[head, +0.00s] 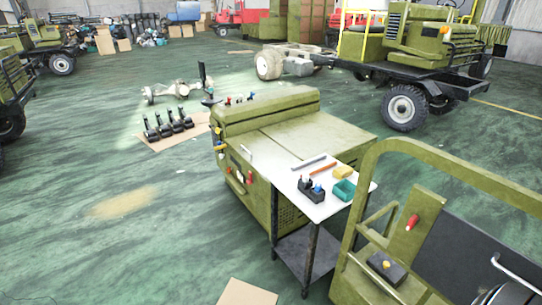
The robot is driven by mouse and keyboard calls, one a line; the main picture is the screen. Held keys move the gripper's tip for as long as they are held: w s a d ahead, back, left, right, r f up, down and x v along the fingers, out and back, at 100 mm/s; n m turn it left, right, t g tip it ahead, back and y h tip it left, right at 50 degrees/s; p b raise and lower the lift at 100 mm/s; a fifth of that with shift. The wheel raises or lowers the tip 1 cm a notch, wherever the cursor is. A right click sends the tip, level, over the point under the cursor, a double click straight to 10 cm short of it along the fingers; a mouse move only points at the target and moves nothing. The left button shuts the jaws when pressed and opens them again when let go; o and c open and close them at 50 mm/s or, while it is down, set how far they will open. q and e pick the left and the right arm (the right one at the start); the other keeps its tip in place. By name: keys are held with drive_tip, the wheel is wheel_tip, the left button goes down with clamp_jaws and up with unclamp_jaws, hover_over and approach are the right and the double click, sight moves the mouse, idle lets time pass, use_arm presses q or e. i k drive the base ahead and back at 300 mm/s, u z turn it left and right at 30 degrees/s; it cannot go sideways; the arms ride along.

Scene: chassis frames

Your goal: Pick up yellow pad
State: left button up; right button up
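A small yellow pad (343,171) lies on the white top of a small side table (290,181), near its far right edge. A green open bin (344,190) sits just in front of the pad. An orange-red stick-like tool (323,169) lies to its left. Neither of my grippers shows in the head view, and nothing is seen touching the pad.
A black holder with blue-topped items (312,190) and a grey bar (309,162) share the tabletop. A large olive cabinet (275,130) adjoins the table. An olive vehicle frame (440,215) stands close on the right. Green floor (110,240) at left is mostly open.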

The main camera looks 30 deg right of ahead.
sight(341, 173)
drive_tip(key=u, duration=0.3)
drive_tip(key=i, duration=2)
drive_tip(key=z, duration=0.7)
drive_tip(key=i, duration=1.1)
drive_tip(key=z, duration=1)
